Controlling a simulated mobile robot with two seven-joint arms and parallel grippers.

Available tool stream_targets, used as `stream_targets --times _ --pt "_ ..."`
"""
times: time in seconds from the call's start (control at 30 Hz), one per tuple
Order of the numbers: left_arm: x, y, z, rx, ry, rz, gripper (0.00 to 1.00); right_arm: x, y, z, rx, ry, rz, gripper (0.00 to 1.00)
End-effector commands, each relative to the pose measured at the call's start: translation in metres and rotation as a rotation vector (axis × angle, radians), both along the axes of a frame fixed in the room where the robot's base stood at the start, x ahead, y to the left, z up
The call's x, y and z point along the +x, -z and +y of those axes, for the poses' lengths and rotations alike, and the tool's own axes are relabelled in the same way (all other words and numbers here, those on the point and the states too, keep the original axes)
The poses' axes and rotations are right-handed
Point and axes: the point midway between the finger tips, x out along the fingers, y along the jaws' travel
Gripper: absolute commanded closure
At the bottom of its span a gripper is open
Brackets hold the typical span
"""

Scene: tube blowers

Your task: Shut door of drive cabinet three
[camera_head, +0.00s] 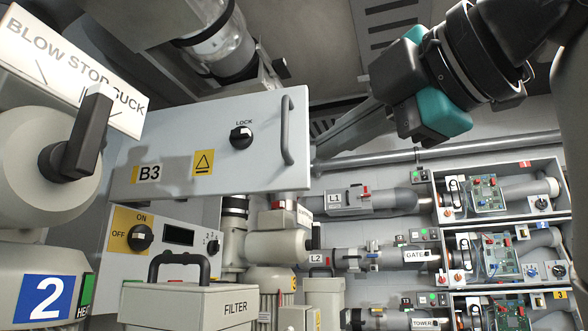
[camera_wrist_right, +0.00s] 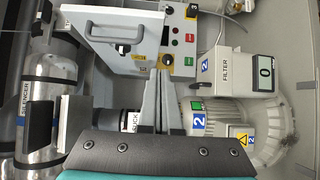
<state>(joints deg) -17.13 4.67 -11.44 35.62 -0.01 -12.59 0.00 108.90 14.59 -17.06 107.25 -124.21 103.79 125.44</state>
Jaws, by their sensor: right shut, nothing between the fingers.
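The grey door marked B3 (camera_head: 222,165) is at centre left in the head view, with a LOCK knob (camera_head: 241,137) and an upright bar handle (camera_head: 288,130) near its right edge. It stands at an angle to the panel below, apparently swung open; its hinge is not clear. My right gripper (camera_head: 318,163) comes from the upper right, shut and empty, its fingertips near the door's right edge below the handle; contact cannot be told. In the right wrist view my shut fingers (camera_wrist_right: 158,78) point toward a pale door (camera_wrist_right: 128,25) with a handle (camera_wrist_right: 112,42). My left gripper is not in view.
An ON/OFF panel (camera_head: 165,243) sits below the door. A filter box (camera_head: 190,305) and a blower marked 2 (camera_head: 45,295) are in front. A valve handle (camera_head: 85,135) is at left. Open circuit-board boxes (camera_head: 487,195) line the right.

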Motion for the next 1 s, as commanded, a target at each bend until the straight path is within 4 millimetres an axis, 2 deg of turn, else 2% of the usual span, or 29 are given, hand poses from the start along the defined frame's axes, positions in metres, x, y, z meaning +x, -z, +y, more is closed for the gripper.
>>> stream_targets --times 0.13,0.27,0.7,0.8,1.0 --pt "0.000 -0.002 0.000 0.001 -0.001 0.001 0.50 -0.009 -0.011 -0.006 0.025 0.048 -0.023 1.00" --pt "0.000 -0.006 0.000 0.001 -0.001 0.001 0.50 0.001 -0.012 0.000 0.029 0.052 -0.022 1.00" --pt "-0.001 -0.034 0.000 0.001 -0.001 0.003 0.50 0.077 -0.012 0.048 0.027 0.048 -0.019 1.00" --pt "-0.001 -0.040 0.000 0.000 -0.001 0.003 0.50 0.093 -0.012 0.042 0.029 0.051 -0.019 1.00" --pt "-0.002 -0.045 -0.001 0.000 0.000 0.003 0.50 0.110 -0.011 0.038 0.028 0.049 -0.022 1.00"
